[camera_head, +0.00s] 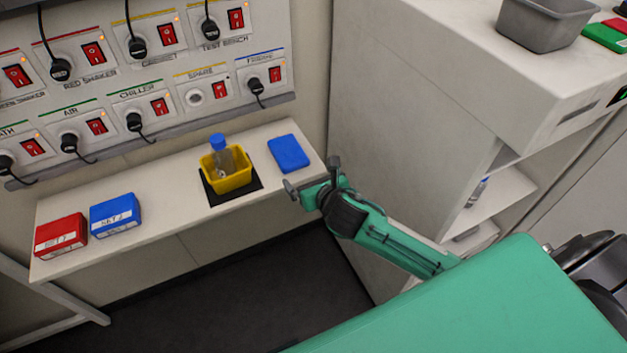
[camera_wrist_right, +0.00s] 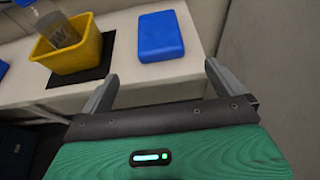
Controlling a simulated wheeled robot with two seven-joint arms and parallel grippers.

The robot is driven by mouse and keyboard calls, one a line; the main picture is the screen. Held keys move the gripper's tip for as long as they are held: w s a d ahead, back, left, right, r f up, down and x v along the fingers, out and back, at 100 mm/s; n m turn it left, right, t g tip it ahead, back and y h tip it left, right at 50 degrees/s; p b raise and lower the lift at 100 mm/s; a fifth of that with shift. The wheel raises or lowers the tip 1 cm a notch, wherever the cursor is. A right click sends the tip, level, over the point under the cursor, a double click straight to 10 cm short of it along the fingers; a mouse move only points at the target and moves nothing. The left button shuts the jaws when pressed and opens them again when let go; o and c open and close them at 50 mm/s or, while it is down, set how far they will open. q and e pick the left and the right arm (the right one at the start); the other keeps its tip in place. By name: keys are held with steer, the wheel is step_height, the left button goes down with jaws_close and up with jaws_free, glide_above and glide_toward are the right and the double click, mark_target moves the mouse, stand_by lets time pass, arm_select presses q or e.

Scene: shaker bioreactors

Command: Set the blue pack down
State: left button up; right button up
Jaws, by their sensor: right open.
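The blue pack (camera_head: 289,153) lies flat on the white bench (camera_head: 150,188), near its right end. It also shows in the right wrist view (camera_wrist_right: 160,36), just beyond my fingertips. My right gripper (camera_head: 312,175) is open and empty, at the bench's front right edge. In the right wrist view its two fingers (camera_wrist_right: 160,82) are spread wide, with bare bench and edge between them. The pack is apart from both fingers. My left gripper is not in view.
Left of the pack, a yellow bin (camera_head: 228,181) on a black mat (camera_head: 233,197) holds a blue-capped bottle (camera_head: 219,150). A red box (camera_head: 61,236) and a blue box (camera_head: 115,215) stand farther left. A switch panel (camera_head: 150,85) is behind; a white cabinet (camera_head: 400,110) is at right.

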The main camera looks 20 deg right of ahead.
steer(key=s+d+f+m+g, duration=0.2)
steer(key=s+f+m, duration=0.3)
steer(key=f, duration=0.7)
steer(key=s+d+f+m+g+h, duration=0.15)
steer(key=s+f+m, duration=0.25)
steer(key=f+m, duration=0.55)
steer(key=s+d+f+m+g+y, duration=0.1)
steer(key=s+d+f+m+g, duration=0.25)
steer(key=f, duration=1.05)
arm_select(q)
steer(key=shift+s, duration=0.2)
arm_select(e)
steer(key=s+a+f+m+g, duration=0.1)
steer(key=s+f+m, duration=0.4)
steer(key=s, duration=0.6)
steer(key=s+a+f+m+g, duration=0.1)
steer(key=s+f+m+g, duration=0.1)
steer(key=s+f+m, duration=0.3)
steer(key=s+a+f+m+g, duration=0.1)
steer(key=s+f+m, duration=0.5)
steer(key=s, duration=1.1)
step_height(320, 180, down, 4)
steer(key=shift+a+r+g, duration=0.15)
steer(key=shift+a+g, duration=0.2)
steer(key=shift+g, duration=0.15)
